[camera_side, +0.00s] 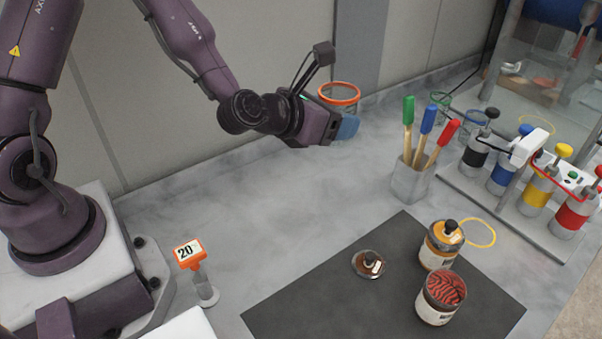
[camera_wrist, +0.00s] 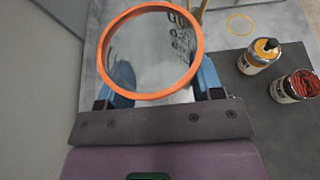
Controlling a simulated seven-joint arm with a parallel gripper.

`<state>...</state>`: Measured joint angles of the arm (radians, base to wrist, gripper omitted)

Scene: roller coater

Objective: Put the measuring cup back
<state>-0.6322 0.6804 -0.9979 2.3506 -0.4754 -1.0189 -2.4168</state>
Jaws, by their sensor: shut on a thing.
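The measuring cup is clear with an orange rim (camera_side: 339,94). In the wrist view the cup (camera_wrist: 150,52) sits between the blue fingers, and markings show through its wall. My gripper (camera_side: 345,122) is shut on the cup and holds it upright above the back part of the counter, near the wall. One finger hides part of the cup in the side view. A yellow ring (camera_side: 481,233) is on the counter right of the dark mat, and it also shows in the wrist view (camera_wrist: 241,24). A green-rimmed clear cup (camera_side: 441,101) stands at the back right.
A metal holder (camera_side: 409,182) with green, blue and red brushes stands right of my gripper. The dark mat (camera_side: 300,300) carries two jars (camera_side: 440,244) (camera_side: 440,297) and a lid (camera_side: 369,264). A bottle rack (camera_side: 510,205) is at right. The middle counter is clear.

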